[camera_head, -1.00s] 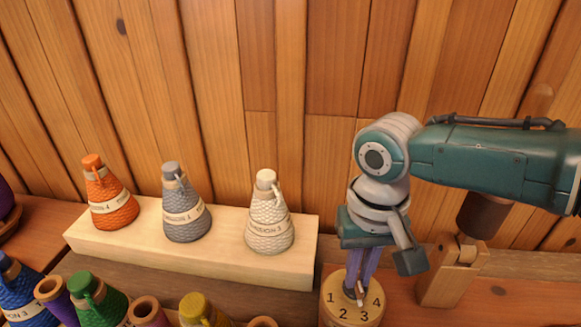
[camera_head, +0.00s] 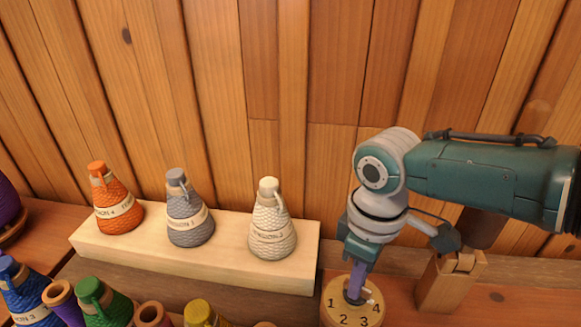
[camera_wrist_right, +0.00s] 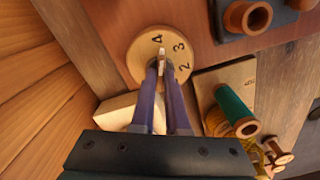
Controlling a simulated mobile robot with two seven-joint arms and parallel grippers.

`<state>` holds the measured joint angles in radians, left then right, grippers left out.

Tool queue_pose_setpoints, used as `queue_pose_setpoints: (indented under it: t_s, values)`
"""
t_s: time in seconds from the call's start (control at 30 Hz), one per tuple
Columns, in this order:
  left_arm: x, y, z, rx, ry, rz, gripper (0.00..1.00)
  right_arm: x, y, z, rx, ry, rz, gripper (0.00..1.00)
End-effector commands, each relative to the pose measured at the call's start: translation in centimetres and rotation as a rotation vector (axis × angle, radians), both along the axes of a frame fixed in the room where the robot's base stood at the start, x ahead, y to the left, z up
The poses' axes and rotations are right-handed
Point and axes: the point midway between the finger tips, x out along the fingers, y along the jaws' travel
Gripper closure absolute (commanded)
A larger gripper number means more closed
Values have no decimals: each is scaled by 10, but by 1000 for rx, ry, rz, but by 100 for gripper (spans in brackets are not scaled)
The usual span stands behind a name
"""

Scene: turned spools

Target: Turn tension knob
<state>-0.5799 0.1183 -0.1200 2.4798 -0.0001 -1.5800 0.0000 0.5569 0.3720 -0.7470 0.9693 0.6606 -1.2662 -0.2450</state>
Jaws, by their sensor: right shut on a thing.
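The tension knob is a small pointer piece (camera_wrist_right: 161,60) at the middle of a round wooden dial (camera_head: 340,317) marked 1 to 4. The dial also shows in the right wrist view (camera_wrist_right: 139,62). My right gripper (camera_head: 356,294) points down over the dial, its purple fingers shut on the knob. In the right wrist view the fingertips (camera_wrist_right: 161,66) close around the knob, which hides much of it. Its visible end lies toward the 4 side; I cannot tell its exact setting. My left gripper is not in view.
A pale wooden block (camera_head: 110,243) holds orange (camera_head: 118,216), grey (camera_head: 188,230) and cream (camera_head: 272,238) thread cones with tension labels. A wooden post (camera_head: 447,285) stands right of the dial. Coloured spools crowd the lower left. A plank wall (camera_head: 330,80) rises behind.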

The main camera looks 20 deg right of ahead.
Motion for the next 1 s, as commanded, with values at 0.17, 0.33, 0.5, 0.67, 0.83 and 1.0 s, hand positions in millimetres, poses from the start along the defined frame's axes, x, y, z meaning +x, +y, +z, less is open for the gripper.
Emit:
queue_pose_setpoints:
  t_s: [0.17,0.33,0.5,0.67,0.83,1.0]
  values:
    - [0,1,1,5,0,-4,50,0,1,1,2,0,98,100]
    - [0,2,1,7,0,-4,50,0,1,1,2,0,157,100]
    - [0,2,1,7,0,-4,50,0,1,1,2,0,186,100]
    - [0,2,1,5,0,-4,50,0,1,1,3,0,194,100]
    - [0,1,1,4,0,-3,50,0,1,1,3,0,194,100]
    - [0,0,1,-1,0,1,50,0,1,1,2,-1,194,80]
